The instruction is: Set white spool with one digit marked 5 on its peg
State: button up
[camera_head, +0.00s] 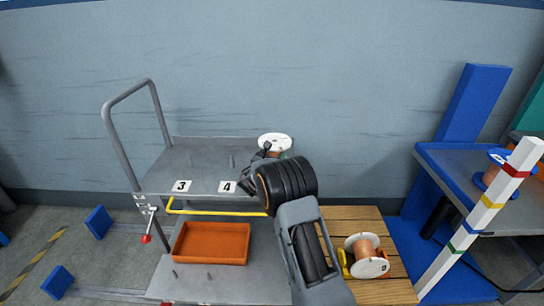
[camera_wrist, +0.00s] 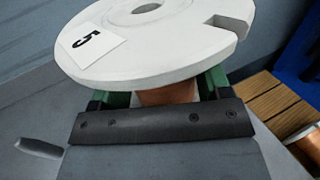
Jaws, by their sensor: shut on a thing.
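The white spool (camera_head: 275,139) marked 5 is held above the right part of the grey cart's top shelf (camera_head: 205,150). In the wrist view the white spool (camera_wrist: 160,45) fills the top, its 5 label facing up and its copper winding below the flange. My gripper (camera_head: 268,153) is shut on the winding; its green fingers (camera_wrist: 163,94) show on both sides under the flange. Two thin pegs stand on the shelf behind the 3 label (camera_head: 181,187) and the 4 label (camera_head: 228,187). No peg marked 5 is visible; my arm covers the shelf's right part.
A copper spool with white flanges (camera_head: 366,256) lies on the wooden slats (camera_head: 345,213) at right. An orange tray (camera_head: 212,243) sits on the lower shelf. A yellow rail (camera_head: 215,212) runs along the front. A striped post (camera_head: 485,215) and blue-flanged spool (camera_head: 496,158) are far right.

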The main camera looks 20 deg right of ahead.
jog(key=shift+f+b, duration=0.6)
jog(key=shift+f, duration=0.1)
jog(key=shift+f+b, duration=0.5)
jog(key=shift+f, duration=0.1)
dwell(0.6)
jog(key=o, duration=1.4)
jog(key=shift+c, duration=0.2)
jog(key=p+v, duration=0.3)
jog(key=v, duration=1.1)
jog(key=shift+w+r, duration=0.1)
